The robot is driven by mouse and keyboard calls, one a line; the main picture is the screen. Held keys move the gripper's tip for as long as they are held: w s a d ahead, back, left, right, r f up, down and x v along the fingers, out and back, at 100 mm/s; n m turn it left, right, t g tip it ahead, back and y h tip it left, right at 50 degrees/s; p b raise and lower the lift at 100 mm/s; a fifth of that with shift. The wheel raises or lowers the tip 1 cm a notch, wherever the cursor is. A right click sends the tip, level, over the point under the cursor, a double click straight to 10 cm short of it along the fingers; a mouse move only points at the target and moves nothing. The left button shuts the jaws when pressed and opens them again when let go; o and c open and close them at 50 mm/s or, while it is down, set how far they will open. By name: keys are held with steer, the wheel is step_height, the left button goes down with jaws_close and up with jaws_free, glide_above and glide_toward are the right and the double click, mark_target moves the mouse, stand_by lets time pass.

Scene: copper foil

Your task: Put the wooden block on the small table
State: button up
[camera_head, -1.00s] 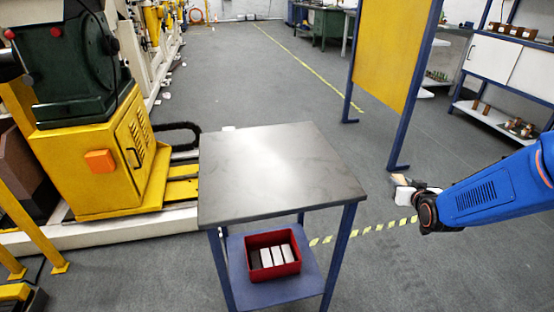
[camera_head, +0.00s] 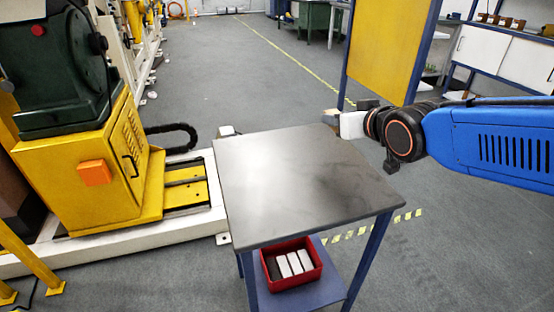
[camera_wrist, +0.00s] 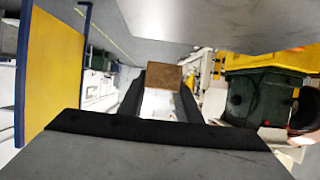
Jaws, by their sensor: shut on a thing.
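The small table (camera_head: 300,185) has a bare grey metal top and blue legs, and stands in the middle of the head view. My gripper (camera_head: 345,122) is at the table's far right corner, at the end of my blue arm. It is shut on the wooden block (camera_head: 331,117), a small brown piece at its left end. In the wrist view the block (camera_wrist: 163,75) sits between the two dark fingers of my gripper (camera_wrist: 163,84). The head view does not clearly show the gap between block and tabletop.
A red bin (camera_head: 291,283) with several light bars stands on the table's lower shelf (camera_head: 325,296). A yellow and green machine (camera_head: 85,165) is at the left. A yellow panel (camera_head: 388,45) on blue posts stands behind my gripper. The tabletop is clear.

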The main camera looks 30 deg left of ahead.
mark_target(330, 159)
steer(key=shift+s+a+f, duration=0.15)
steer(key=shift+a+f, duration=0.05)
steer(key=shift+a, duration=0.05)
steer(key=shift+a+f, duration=0.1)
steer(key=shift+f, duration=4.6)
steer(key=shift+f, duration=0.1)
steer(key=o, duration=1.1)
steer(key=shift+v, duration=6.05)
